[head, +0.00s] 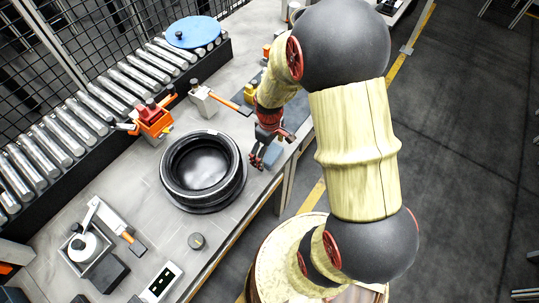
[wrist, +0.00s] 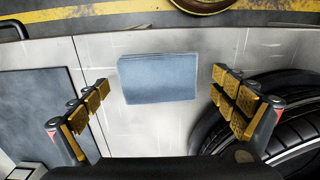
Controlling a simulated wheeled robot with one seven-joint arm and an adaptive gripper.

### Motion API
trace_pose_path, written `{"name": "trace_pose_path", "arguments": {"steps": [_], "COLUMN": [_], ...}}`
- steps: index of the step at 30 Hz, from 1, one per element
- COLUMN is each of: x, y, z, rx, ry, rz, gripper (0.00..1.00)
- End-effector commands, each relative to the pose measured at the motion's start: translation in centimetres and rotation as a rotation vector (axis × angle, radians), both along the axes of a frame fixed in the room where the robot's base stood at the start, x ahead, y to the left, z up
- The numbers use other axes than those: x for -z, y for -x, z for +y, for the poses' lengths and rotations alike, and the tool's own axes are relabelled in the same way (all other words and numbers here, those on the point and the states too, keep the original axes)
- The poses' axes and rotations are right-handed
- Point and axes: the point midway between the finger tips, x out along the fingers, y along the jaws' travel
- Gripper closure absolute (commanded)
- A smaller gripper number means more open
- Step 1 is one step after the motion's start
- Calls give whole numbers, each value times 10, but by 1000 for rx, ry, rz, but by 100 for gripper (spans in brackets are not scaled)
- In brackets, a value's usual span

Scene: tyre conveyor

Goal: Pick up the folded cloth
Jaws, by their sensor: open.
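The folded cloth (wrist: 158,79) is a flat blue-grey rectangle lying on the grey bench top. In the wrist view it shows whole, between and a little beyond the two fingertips. In the head view the cloth (head: 272,154) is partly hidden by my gripper (head: 266,157), near the bench's front edge and right of the tyre. My gripper (wrist: 163,103) is open and empty, with its two padded fingers spread wider than the cloth and apart from it.
A black tyre (head: 203,168) lies left of my gripper; its tread (wrist: 296,128) shows close to one finger in the wrist view. A roller conveyor (head: 105,103) runs along the back. An orange tool (head: 153,120) and a blue disc (head: 193,32) stand beyond.

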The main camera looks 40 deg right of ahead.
Motion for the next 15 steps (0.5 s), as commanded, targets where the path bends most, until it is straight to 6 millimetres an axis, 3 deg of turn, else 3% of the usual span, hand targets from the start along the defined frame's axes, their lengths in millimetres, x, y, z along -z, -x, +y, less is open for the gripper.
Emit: {"name": "trace_pose_path", "arguments": {"steps": [15], "x": [0], "y": [0], "z": [0], "rx": [0], "ry": [0], "rz": [0], "gripper": [31]}}
